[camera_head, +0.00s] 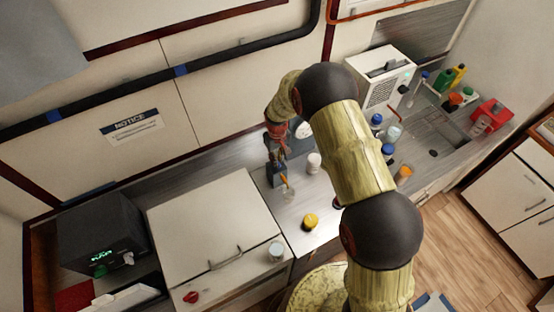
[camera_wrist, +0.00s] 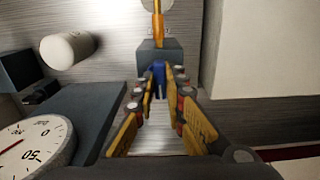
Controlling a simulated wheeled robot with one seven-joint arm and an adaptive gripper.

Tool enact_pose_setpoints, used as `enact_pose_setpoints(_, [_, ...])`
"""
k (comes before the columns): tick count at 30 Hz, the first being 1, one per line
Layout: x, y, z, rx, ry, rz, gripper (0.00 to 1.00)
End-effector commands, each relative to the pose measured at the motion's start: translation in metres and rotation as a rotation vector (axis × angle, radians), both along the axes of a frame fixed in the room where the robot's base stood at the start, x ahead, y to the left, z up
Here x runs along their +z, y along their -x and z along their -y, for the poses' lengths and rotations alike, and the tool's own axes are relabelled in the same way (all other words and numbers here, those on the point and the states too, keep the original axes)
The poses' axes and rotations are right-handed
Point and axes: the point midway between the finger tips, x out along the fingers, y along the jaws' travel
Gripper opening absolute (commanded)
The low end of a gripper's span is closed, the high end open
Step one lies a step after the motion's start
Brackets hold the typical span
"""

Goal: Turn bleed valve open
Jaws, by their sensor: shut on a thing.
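My gripper (camera_head: 274,150) reaches down to the counter at the back wall in the head view. In the wrist view, the yellow-and-black fingers of my gripper (camera_wrist: 160,82) are closed around a small blue piece (camera_wrist: 158,70), which appears to be the bleed valve's handle. The piece sits at the near side of a dark grey block (camera_wrist: 160,50). The fingertips partly hide it, so its turn angle cannot be read. An orange pointed part (camera_wrist: 158,20) stands beyond the block. A white dial gauge (camera_wrist: 35,148) lies to the left of the fingers.
A white capped cylinder (camera_wrist: 68,50) is left of the block. In the head view, a yellow-lidded jar (camera_head: 310,221) and a white bottle (camera_head: 313,163) stand on the counter nearby.

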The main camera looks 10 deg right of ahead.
Motion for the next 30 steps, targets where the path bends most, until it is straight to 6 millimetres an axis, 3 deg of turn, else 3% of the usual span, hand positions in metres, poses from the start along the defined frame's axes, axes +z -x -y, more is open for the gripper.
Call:
enact_pose_setpoints(3, [0.0001,0.0000,0.0000,0.000,0.000,0.000,0.00])
enact_pose_setpoints(18, [-0.0005,-0.0001,-0.0002,-0.025,0.000,0.001,0.00])
enact_pose_setpoints(30, [-0.0025,-0.0003,-0.0012,-0.279,-0.001,0.002,0.00])
